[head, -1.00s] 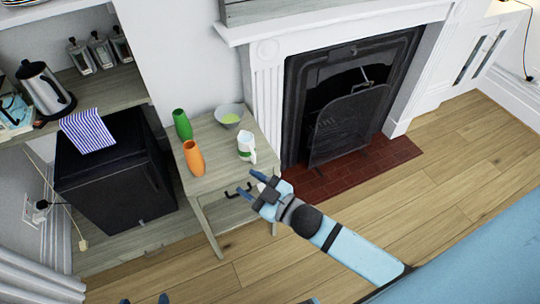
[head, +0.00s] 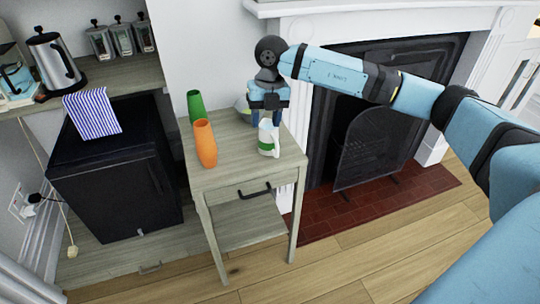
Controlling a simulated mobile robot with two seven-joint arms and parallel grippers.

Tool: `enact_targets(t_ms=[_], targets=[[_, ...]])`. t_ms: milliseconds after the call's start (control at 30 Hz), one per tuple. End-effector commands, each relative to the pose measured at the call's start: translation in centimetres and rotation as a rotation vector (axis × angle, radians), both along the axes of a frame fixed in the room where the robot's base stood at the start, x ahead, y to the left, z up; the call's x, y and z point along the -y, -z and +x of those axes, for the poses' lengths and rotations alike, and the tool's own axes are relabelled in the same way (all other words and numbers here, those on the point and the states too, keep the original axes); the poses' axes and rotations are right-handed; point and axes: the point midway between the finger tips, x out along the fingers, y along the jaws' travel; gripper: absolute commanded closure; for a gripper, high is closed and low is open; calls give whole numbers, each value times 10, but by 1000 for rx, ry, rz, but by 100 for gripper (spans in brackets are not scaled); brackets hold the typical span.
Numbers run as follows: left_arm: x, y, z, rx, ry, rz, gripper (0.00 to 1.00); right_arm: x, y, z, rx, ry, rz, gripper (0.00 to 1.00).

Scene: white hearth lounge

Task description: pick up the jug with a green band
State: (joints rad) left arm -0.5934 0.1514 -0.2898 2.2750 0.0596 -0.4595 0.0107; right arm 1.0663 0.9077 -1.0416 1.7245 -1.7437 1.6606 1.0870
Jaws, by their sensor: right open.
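The white jug with a green band (head: 267,142) stands upright on the small wooden side table (head: 232,170), near its right side. My right gripper (head: 268,112) is open and points down, just above and seemingly slightly behind the jug's top. Its fingers are dark and partly hidden, and I cannot tell whether they touch the jug. My left gripper is out of view.
An orange vase (head: 205,144) and a green vase (head: 195,105) stand left of the jug. A bowl (head: 242,104) is partly hidden behind my gripper. The fireplace (head: 375,140) is to the right. A black cabinet (head: 115,175) is to the left.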

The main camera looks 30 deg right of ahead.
Motion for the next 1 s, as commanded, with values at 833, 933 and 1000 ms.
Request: enact_targets(t_ms=[833, 933, 1000], targets=[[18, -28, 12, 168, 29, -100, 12, 35, 81, 4, 16, 72, -130, 55], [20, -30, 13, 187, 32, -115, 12, 35, 93, 0, 15, 72, -129, 55], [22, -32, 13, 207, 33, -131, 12, 35, 104, -3, 15, 72, -130, 55]])
